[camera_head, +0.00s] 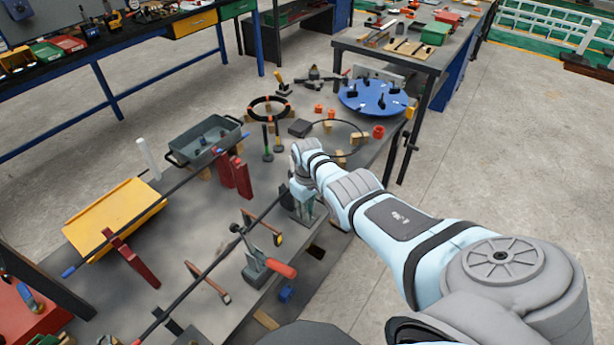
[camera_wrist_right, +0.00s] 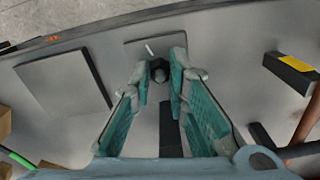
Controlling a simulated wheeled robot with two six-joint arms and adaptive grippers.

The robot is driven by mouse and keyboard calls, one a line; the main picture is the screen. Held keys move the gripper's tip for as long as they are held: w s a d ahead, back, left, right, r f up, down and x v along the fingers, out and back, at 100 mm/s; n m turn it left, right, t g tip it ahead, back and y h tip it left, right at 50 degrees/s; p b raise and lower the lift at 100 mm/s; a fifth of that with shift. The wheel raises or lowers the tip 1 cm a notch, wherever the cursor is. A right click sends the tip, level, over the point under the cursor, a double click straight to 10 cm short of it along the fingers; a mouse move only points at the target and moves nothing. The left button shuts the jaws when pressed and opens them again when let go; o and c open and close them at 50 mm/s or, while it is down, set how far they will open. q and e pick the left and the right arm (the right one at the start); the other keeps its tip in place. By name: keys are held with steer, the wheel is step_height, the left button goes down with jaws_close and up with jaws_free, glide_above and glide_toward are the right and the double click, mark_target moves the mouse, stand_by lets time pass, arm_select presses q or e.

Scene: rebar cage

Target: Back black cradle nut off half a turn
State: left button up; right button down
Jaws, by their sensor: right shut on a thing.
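My right gripper (camera_head: 305,212) reaches down at the far right end of a long dark bar (camera_head: 262,215) on the grey bench. In the right wrist view its two teal-padded fingers (camera_wrist_right: 160,78) close around a small dark nut (camera_wrist_right: 158,71), one pad on each side. The nut stands by a grey plate (camera_wrist_right: 150,43) with a short white mark. A dark strip lies below the nut between the fingers. In the head view the nut is hidden by my gripper. My left gripper is not in view.
Wooden-handled hammers (camera_head: 207,283) lie beside the bar. A yellow tray (camera_head: 112,220), a grey bin (camera_head: 205,142) and a blue disc (camera_head: 375,97) are farther off. Bare floor lies right of the bench.

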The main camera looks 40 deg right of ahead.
steer(key=n, duration=1.4)
stand_by(0.4)
steer(key=c, duration=1.6)
jaws_free()
steer(key=shift+o, duration=0.2)
steer(key=shift+r, duration=0.1)
step_height(320, 180, up, 12)
